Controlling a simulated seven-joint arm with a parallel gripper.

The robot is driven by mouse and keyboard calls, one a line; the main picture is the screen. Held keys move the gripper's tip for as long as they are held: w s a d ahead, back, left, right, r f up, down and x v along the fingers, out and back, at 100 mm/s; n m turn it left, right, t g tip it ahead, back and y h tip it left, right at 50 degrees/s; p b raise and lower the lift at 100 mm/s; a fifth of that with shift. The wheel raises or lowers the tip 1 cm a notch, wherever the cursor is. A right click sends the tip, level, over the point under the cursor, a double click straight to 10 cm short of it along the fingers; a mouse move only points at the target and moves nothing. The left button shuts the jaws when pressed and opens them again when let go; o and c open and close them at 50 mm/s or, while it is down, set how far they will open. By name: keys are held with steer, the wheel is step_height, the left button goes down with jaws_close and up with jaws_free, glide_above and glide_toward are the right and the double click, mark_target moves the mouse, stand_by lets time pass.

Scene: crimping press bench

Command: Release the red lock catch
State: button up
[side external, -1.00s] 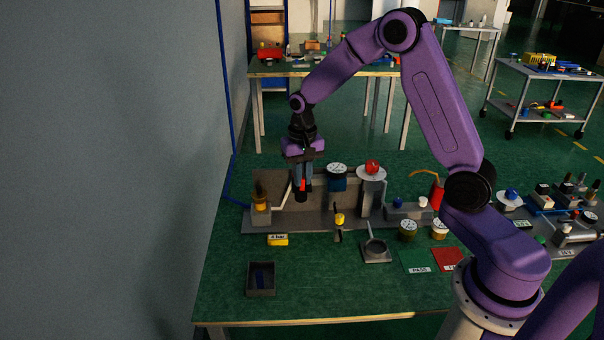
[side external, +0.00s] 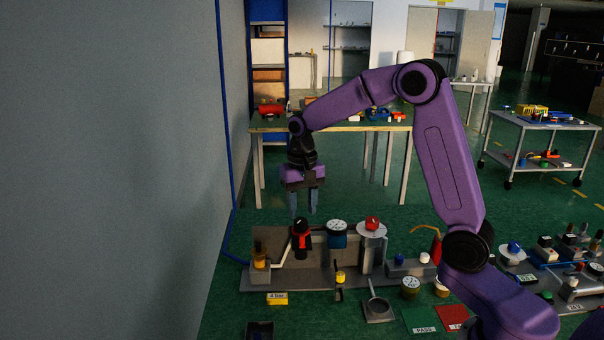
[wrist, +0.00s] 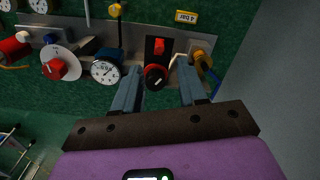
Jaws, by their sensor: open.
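A red part with black pieces, which looks like the lock catch (side external: 304,240), stands at the left of the press fixture in the side view. In the wrist view I see its red block (wrist: 158,46) beside a round black knob (wrist: 155,78) with a red rim. I cannot tell whether the catch is locked or released.
A blue dial gauge (side external: 337,229) and a red knob on a white disc (side external: 372,224) stand right of the catch. A grey wall (side external: 110,170) borders the bench's left side.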

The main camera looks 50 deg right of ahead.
step_height(320, 180, up, 9)
stand_by(0.3)
stand_by(0.4)
steer(key=s+a+f+n, duration=0.3)
steer(key=s+a+n, duration=0.55)
steer(key=s, duration=0.55)
steer(key=s+f+n, duration=0.2)
steer(key=s+n, duration=0.2)
steer(key=s, duration=0.5)
steer(key=s+f+n, duration=0.3)
steer(key=s+n, duration=0.2)
steer(key=s, duration=0.4)
steer(key=shift+s+d+f, duration=0.3)
steer(key=shift+s+d, duration=0.1)
steer(key=shift+o, duration=0.3)
steer(key=shift+n, duration=0.25)
